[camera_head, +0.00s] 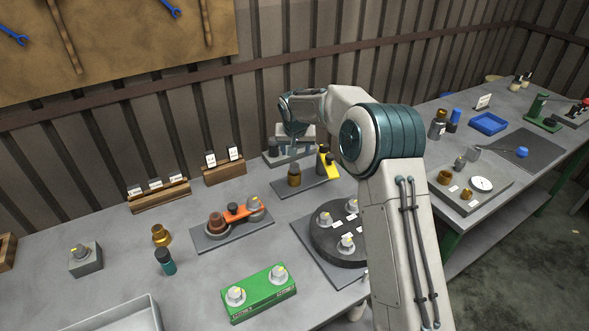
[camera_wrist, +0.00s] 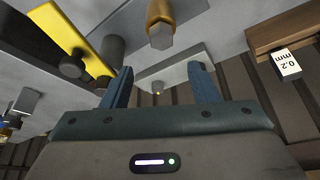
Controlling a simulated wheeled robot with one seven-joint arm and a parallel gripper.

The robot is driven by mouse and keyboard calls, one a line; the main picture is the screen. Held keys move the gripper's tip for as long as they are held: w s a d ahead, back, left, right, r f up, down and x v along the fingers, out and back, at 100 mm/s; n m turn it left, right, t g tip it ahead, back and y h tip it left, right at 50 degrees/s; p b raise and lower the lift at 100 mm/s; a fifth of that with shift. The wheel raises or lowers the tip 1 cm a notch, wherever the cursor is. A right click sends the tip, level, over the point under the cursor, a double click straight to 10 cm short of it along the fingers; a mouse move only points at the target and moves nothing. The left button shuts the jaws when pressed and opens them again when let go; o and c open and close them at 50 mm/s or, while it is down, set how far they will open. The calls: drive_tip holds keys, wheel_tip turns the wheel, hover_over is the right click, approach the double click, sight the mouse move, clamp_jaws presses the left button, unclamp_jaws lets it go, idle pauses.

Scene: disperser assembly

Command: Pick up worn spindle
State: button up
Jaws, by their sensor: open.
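My gripper (camera_head: 296,146) reaches down at the back of the bench, over a grey stand (camera_head: 273,160). In the wrist view my gripper (camera_wrist: 162,90) is open, its two blue-grey fingers apart with nothing held. My arm hides part of the bench.
A yellow clamp-like part (camera_head: 328,164) and a brown-gold cylinder (camera_head: 294,175) stand close to my gripper. Wooden label holders (camera_head: 224,171) are to the left. A black round plate with grey knobs (camera_head: 325,242) and a green block (camera_head: 259,294) are nearer. The wall is close behind.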

sight(294, 166)
drive_tip(key=x, duration=0.2)
drive_tip(key=shift+w+f, duration=0.15)
drive_tip(key=shift+f, duration=0.15)
drive_tip(key=f+p, duration=0.1)
drive_tip(key=f, duration=0.1)
drive_tip(key=f+p, duration=0.1)
drive_tip(key=f, duration=0.1)
drive_tip(key=shift+a, duration=0.2)
drive_tip(key=shift+x, duration=0.75)
clamp_jaws()
